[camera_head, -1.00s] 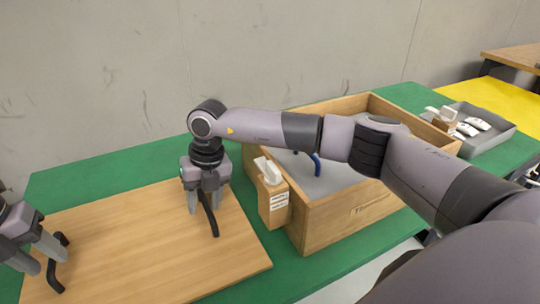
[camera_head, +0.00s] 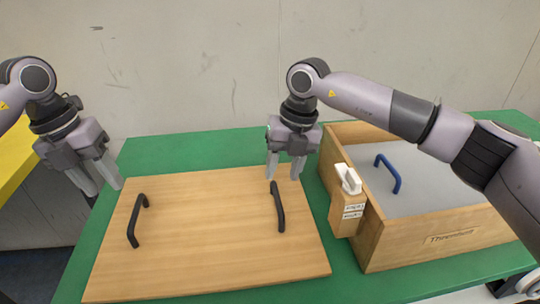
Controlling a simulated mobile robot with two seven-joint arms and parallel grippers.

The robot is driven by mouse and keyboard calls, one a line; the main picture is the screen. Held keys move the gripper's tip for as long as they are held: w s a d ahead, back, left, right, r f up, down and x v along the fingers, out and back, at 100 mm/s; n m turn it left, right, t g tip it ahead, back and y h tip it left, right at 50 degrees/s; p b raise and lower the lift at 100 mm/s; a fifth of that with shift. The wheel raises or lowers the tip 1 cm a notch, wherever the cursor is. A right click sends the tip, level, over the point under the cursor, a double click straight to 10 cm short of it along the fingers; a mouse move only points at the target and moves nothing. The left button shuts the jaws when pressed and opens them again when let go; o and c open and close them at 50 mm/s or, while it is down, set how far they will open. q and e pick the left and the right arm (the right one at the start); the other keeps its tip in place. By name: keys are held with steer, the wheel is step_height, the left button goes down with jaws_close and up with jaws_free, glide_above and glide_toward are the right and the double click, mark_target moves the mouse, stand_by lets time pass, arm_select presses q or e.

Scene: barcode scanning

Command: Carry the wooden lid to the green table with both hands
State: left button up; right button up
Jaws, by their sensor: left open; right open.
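The wooden lid (camera_head: 205,240) lies flat on the green table (camera_head: 165,151), left of the wooden box. It has a black handle (camera_head: 135,220) at its left and another black handle (camera_head: 278,206) at its right. My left gripper (camera_head: 108,186) is open and empty, above and left of the left handle, apart from it. My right gripper (camera_head: 284,172) is open, just above and behind the far end of the right handle, with nothing between its fingers.
The wooden box (camera_head: 405,238) stands right of the lid, with a grey panel (camera_head: 435,184) and a blue handle (camera_head: 391,174). A holder (camera_head: 342,202) with a white device (camera_head: 348,179) is on its left side. A yellow surface (camera_head: 14,155) is at far left. A wall rises behind.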

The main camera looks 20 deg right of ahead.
steer(key=shift+d+r, duration=0.25)
steer(key=shift+r, duration=0.9)
steer(key=shift+d+r, duration=0.2)
steer(key=shift+r, duration=0.9)
steer(key=shift+s, duration=0.1)
